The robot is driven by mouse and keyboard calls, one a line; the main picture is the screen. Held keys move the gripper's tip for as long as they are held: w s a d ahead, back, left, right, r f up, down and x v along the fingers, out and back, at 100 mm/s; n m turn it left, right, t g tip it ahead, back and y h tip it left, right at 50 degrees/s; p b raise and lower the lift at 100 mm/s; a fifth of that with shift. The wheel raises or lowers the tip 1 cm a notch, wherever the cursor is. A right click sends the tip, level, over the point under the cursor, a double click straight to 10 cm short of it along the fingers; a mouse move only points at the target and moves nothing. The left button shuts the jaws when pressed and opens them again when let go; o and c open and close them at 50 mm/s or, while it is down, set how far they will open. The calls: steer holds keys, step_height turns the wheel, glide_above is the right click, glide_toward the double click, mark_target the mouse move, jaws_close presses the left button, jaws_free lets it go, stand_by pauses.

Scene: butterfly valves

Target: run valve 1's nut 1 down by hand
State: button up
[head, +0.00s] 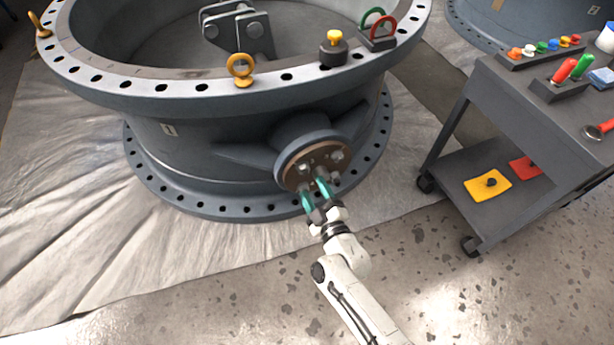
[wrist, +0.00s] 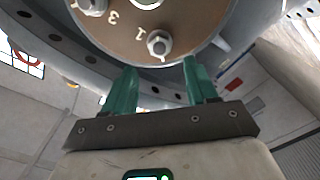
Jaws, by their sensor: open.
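Valve 1 is a large grey ring body (head: 190,150) on a sheet. Its side boss carries a round brown end plate (head: 318,160) with bolts and nuts. In the wrist view the plate (wrist: 120,38) shows the stamped numbers 3 and 1. Nut 1 (wrist: 159,44), a hex nut on a stud, sits beside the 1. My gripper (head: 313,185) has green fingers and is at the plate's lower edge. In the wrist view the fingers (wrist: 160,72) are apart, with nothing between them; nut 1 lies just beyond their tips. In the head view I cannot tell which nut is nut 1.
A grey cart (head: 540,110) with tools and coloured parts stands at the right, holding yellow (head: 475,187) and red (head: 518,170) pads on its lower shelf. Lifting eyes (head: 241,72) stand on the valve's top flange. The bottom flange (head: 225,208) projects near my gripper. The floor in front is clear.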

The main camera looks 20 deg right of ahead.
mark_target(303, 171)
steer(key=w+b, duration=0.1)
steer(key=w, duration=0.5)
steer(key=shift+w+b, duration=0.1)
steer(key=shift+b, duration=0.2)
steer(key=c, duration=1.1)
steer(key=shift+o, duration=0.2)
